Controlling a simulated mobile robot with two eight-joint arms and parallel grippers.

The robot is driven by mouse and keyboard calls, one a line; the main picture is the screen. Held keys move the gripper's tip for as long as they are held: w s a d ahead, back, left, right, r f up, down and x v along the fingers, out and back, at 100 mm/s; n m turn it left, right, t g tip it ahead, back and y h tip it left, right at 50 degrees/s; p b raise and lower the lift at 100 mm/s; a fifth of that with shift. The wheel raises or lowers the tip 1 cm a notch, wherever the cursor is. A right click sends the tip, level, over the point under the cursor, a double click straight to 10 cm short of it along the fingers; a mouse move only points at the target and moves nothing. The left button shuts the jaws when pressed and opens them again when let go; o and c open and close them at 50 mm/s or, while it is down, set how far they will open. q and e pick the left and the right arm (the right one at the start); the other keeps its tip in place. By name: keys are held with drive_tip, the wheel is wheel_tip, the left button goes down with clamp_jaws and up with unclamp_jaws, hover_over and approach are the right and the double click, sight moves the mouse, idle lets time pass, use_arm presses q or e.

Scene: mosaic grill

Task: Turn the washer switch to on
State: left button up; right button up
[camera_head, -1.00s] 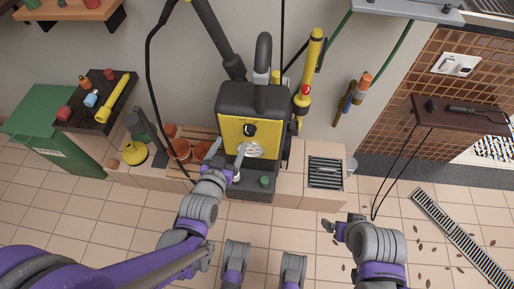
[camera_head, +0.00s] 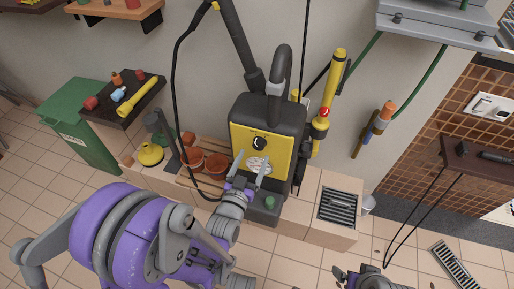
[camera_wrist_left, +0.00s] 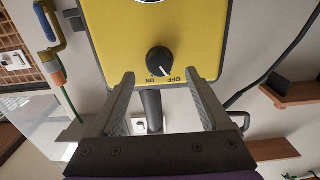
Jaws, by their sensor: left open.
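The washer (camera_head: 240,138) is a yellow and black machine standing against the wall. Its switch (camera_head: 259,143) is a round black knob on the yellow front panel. In the wrist view, the switch (camera_wrist_left: 158,60) has a white pointer mark that looks turned toward the OFF label. The ON and OFF labels appear upside down below it. My left gripper (camera_head: 251,166) is open and empty, just below the switch in the head view. In the wrist view its fingers (camera_wrist_left: 159,80) stand on both sides of the switch, apart from it. My right gripper (camera_head: 346,274) is at the bottom edge, partly cut off.
Orange pots (camera_head: 216,163) and a yellow round tool (camera_head: 150,153) stand left of the washer. A yellow lance (camera_head: 328,95) is upright on its right. A drain grate (camera_head: 338,207) is set in the ledge to the right. Black hose hangs left of the washer.

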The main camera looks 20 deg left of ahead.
sight(258, 147)
use_arm(q)
drive_tip(key=shift+w+d, duration=0.1)
drive_tip(key=shift+w, duration=2.25)
drive_tip(key=shift+c, duration=0.2)
clamp_jaws()
drive_tip(key=m, duration=0.6)
drive_tip(key=shift+b, duration=0.3)
drive_tip(key=m, duration=0.5)
drive_tip(key=shift+m, duration=0.4)
